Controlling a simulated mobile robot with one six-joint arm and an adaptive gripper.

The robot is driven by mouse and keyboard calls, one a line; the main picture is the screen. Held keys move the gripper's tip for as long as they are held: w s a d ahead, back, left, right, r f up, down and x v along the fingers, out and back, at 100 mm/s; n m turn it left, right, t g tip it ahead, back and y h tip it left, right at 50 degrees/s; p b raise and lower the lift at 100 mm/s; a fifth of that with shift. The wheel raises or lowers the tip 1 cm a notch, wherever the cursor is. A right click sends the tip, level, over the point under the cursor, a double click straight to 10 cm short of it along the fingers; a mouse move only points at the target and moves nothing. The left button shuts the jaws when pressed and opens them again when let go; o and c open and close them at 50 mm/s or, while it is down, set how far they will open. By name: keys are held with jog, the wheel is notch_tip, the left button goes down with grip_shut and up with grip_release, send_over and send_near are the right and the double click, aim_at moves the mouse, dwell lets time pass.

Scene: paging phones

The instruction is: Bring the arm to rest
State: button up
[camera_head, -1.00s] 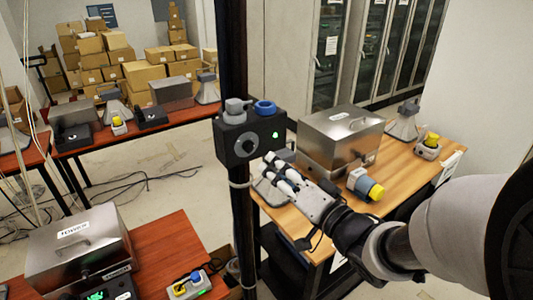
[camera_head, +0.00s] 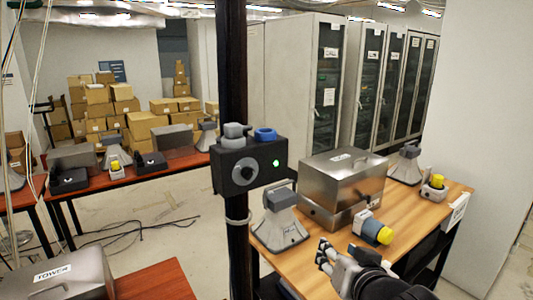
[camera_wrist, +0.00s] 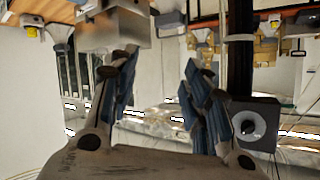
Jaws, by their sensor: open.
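My gripper (camera_head: 324,256) shows at the lower middle of the head view, low in front of the wooden table (camera_head: 412,212) as seen there.
A black post (camera_head: 234,70) carries a black box (camera_head: 248,166) with a knob and green light, left of my gripper. The table holds a steel case (camera_head: 342,175), a grey horn (camera_head: 280,222) and a yellow-capped device (camera_head: 375,231). Cables (camera_head: 135,228) lie on the floor.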

jog(key=s+f+n+g+b, duration=0.1)
jog(key=s+f+g+b, duration=0.3)
jog(key=s+f, duration=0.4)
jog(key=s+f+n+g+b, duration=0.1)
jog(key=s+f+g+b, duration=0.3)
jog(key=s, duration=1)
notch_tip(320, 180, down, 5)
jog(key=b, duration=0.3)
jog(key=shift+a+n+h, duration=0.3)
jog(key=shift+a, duration=0.05)
jog(key=shift+f, duration=0.1)
